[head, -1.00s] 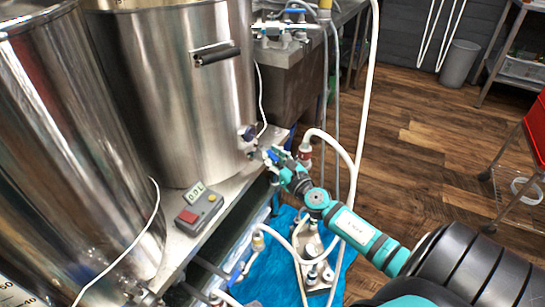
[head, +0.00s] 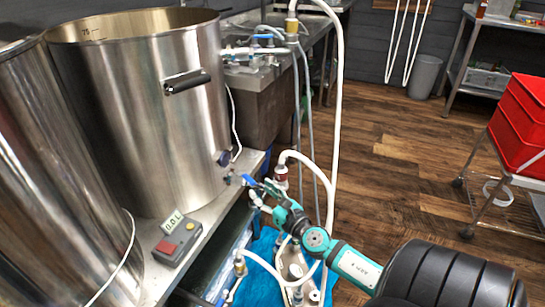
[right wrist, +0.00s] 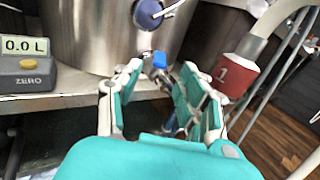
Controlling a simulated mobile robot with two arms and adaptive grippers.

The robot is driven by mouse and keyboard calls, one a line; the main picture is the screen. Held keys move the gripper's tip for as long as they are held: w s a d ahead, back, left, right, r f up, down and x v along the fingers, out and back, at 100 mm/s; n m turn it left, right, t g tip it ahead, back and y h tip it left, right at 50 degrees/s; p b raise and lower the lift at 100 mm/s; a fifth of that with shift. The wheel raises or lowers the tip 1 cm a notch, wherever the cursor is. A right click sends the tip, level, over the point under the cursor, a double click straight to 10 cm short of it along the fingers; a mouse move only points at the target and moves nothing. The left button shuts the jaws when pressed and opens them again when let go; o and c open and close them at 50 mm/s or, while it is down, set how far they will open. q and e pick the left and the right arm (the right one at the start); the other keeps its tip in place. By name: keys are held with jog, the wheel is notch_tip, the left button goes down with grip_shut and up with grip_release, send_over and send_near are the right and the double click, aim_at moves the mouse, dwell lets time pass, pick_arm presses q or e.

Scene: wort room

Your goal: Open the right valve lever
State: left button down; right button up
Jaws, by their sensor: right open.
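The valve lever is a small blue handle (head: 249,180) low on the right side of the right steel kettle (head: 150,125). In the right wrist view the blue lever (right wrist: 159,60) shows end-on between the fingertips. My right gripper (head: 262,192) is at the valve, with its arm coming in from the lower right. It is open, with one finger on each side of the lever (right wrist: 161,70). I cannot tell whether either finger touches the lever. My left gripper is not in view.
A scale display (head: 173,219) stands on the shelf left of the valve. A white hose with a red fitting (head: 281,173), marked 1, is close right of my gripper. Red crates (head: 522,120) stand at the right. The wooden floor between is mostly clear.

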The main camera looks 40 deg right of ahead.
aim_at(245, 176)
jog(key=s, duration=0.5)
jog(key=shift+a, duration=0.3)
jog(key=shift+c, duration=0.2)
